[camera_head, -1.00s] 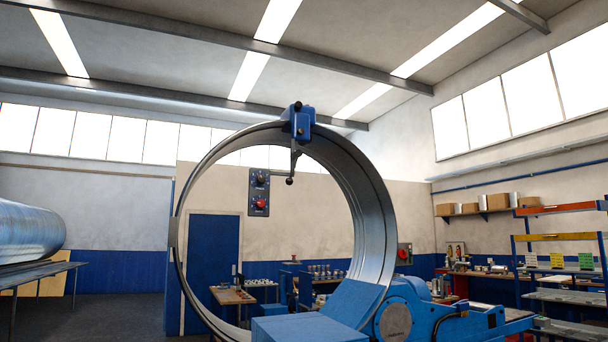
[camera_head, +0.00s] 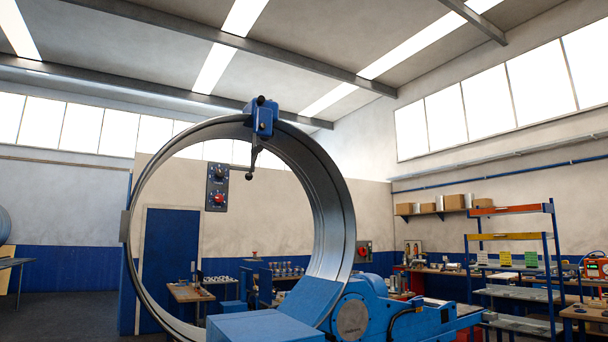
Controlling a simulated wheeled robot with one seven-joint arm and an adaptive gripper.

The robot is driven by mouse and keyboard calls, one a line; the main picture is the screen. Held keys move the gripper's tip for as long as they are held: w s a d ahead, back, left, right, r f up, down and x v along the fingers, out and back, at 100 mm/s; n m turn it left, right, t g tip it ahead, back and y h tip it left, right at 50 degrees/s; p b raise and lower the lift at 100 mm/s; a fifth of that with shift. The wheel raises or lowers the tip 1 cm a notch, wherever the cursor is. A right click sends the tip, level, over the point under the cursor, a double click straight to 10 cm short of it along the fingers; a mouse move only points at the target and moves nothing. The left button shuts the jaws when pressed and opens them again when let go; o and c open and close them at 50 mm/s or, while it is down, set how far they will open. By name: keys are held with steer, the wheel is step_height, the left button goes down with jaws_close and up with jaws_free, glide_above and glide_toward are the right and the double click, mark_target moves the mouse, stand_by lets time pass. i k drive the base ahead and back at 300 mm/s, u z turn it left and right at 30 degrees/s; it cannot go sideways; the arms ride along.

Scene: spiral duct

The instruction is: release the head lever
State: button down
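The blue head (camera_head: 262,117) sits on the top of a large upright metal ring (camera_head: 335,205). The head lever (camera_head: 253,160) is a dark rod with a ball at its end, hanging down from the head inside the ring. A control panel (camera_head: 217,187) with a dark knob and a red knob shows left of the lever. The ring stands on a blue machine base (camera_head: 352,318). My gripper is not in view.
A shelf rack (camera_head: 510,238) and workbenches stand at the right. A table (camera_head: 189,293) with parts shows through the ring. A blue door (camera_head: 171,265) is in the back wall. Dark open floor (camera_head: 70,310) lies at the left.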

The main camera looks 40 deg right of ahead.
mark_target(256, 149)
steer(key=z, duration=1.05)
